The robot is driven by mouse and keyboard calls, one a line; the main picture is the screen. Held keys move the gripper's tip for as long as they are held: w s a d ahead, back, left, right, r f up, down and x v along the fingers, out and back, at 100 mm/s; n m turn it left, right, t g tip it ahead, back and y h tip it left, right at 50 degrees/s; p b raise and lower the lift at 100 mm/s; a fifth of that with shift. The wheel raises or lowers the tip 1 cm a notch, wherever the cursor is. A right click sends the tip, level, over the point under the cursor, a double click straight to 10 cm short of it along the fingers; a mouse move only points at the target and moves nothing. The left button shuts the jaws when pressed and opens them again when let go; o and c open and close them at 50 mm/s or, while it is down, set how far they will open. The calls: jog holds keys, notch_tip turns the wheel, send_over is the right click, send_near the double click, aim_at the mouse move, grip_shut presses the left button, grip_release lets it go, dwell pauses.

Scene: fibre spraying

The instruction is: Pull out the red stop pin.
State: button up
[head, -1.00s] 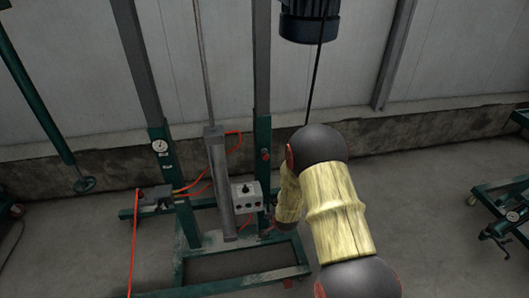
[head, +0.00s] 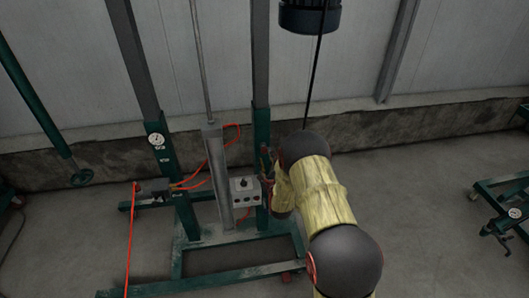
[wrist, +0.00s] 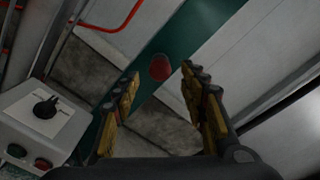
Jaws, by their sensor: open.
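The red stop pin (wrist: 160,67) shows in the wrist view as a round red head on the green post (wrist: 185,45). It lies ahead of my gripper (wrist: 160,82), between the two fingertips in the picture and apart from them. My gripper is open and empty, with yellow-brown finger pads. In the head view my arm, with its yellowish sleeve, reaches to the right side of the green frame (head: 262,125). There the arm covers much of the gripper, and I cannot make out the pin clearly.
A grey control box (head: 245,191) with a black knob sits just left of the post; it also shows close by in the wrist view (wrist: 42,112). Orange hoses (head: 188,184) and a grey cylinder (head: 219,180) stand further left. Floor to the right is clear up to another green stand (head: 505,195).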

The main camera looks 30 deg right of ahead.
aim_at(265, 152)
jog(key=shift+b+x, duration=0.35)
jog(key=shift+x, duration=2.25)
jog(key=c, duration=0.3)
jog(key=c, duration=0.8)
grip_shut()
